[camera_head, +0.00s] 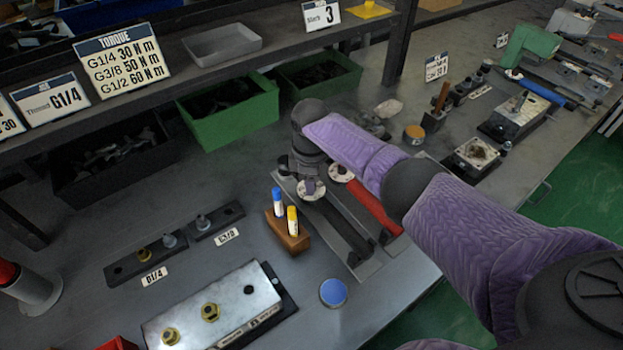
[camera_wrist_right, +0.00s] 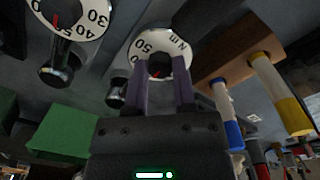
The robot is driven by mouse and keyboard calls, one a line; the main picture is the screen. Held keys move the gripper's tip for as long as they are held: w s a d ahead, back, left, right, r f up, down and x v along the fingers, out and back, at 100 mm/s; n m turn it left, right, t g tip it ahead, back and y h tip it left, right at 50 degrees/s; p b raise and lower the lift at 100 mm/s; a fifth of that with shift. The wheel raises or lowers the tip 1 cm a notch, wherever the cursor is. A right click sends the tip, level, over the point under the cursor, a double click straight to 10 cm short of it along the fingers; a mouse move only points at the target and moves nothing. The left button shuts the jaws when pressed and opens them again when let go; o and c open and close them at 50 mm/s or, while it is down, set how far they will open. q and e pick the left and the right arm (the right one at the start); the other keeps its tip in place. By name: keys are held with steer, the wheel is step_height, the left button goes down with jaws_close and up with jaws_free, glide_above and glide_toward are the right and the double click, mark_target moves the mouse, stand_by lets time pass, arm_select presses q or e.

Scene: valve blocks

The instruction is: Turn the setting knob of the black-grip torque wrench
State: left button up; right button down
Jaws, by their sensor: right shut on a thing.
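The black-grip torque wrench (camera_head: 338,228) lies on a grey tray, its white dial (camera_head: 312,189) at the far end. My right gripper (camera_head: 310,178) comes down over that dial from above. In the right wrist view the gripper (camera_wrist_right: 161,75) has its two fingers shut on the dark setting knob (camera_wrist_right: 158,69) at the middle of the black-grip wrench's dial (camera_wrist_right: 153,43). The marks "50" and "N m" and a red pointer show. The knob is partly hidden between the fingers. My left gripper is not in view.
A red-grip torque wrench (camera_head: 373,206) lies alongside on the same tray; its dial shows in the right wrist view (camera_wrist_right: 70,17). A wooden block (camera_head: 287,233) with blue and yellow markers stands close by. Green bins (camera_head: 228,128) are behind. A blue disc (camera_head: 333,292) lies in front.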

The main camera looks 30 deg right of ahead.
steer(key=shift+c, duration=2.1)
jaws_free()
step_height(320, 180, up, 10)
steer(key=p, duration=0.4)
steer(key=shift+s+f, duration=0.1)
